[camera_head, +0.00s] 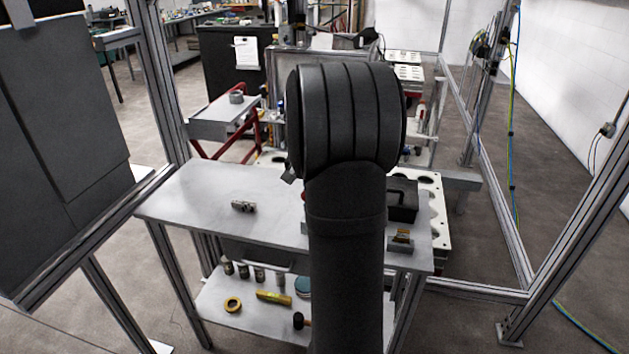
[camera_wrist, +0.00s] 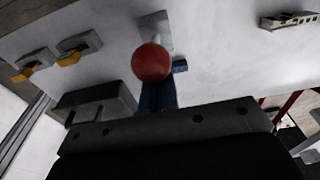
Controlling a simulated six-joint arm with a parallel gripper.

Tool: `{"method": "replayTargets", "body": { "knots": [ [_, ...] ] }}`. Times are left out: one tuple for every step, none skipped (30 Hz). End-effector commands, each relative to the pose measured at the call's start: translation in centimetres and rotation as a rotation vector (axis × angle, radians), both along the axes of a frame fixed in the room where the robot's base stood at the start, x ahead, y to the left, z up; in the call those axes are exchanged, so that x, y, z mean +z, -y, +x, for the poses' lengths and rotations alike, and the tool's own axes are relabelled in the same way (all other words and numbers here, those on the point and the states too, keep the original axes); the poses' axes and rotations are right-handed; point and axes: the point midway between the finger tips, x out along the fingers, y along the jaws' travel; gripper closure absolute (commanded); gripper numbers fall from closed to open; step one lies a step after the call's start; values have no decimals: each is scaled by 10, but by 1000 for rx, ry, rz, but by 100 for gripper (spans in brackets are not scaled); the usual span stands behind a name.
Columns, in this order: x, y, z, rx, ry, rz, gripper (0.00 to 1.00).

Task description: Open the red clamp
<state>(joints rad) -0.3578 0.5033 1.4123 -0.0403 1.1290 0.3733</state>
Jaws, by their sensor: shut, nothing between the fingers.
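The clamp's red ball knob (camera_wrist: 151,62) shows in the wrist view, in front of a small grey plate (camera_wrist: 157,24). A small blue part (camera_wrist: 180,65) shows just right of the knob. My gripper (camera_wrist: 158,125) is the dark bar across the bottom of the wrist view, shut and empty, with the knob just beyond it. A dark blue piece (camera_wrist: 158,97) lies between knob and bar; I cannot tell if it belongs to the clamp or my fingers. In the head view my arm hides most of the clamp and my gripper.
A metal table (camera_head: 185,190) carries a small metal part (camera_head: 243,206) at left. It also holds a dark box (camera_head: 402,200) and a grey block with a yellow-brown piece (camera_head: 400,240) at right. A lower shelf (camera_head: 215,305) holds several items. The table's left part is mostly clear.

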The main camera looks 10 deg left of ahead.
Motion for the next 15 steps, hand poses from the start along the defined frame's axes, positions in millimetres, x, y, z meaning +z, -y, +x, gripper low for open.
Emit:
{"method": "replayTargets", "body": {
  "knots": [
    [0,0,-4,0,1,0,100],
    [0,0,-6,0,1,0,100],
    [0,0,-9,0,0,0,100],
    [-1,0,-11,0,0,0,100],
    [-1,0,-10,-1,1,0,100],
    [0,0,-9,-1,1,0,100],
    [0,0,-9,-1,1,0,100],
    [1,0,-8,-1,1,0,100],
    [3,0,-7,-1,2,0,100],
    [4,0,-6,-1,2,1,100],
    [6,0,-5,-1,2,1,100],
    [9,0,-4,-1,2,1,100],
    [12,0,-3,-1,2,1,100],
    [14,0,-2,-1,2,1,100],
    [17,0,-1,0,2,1,100]
  ]
}}
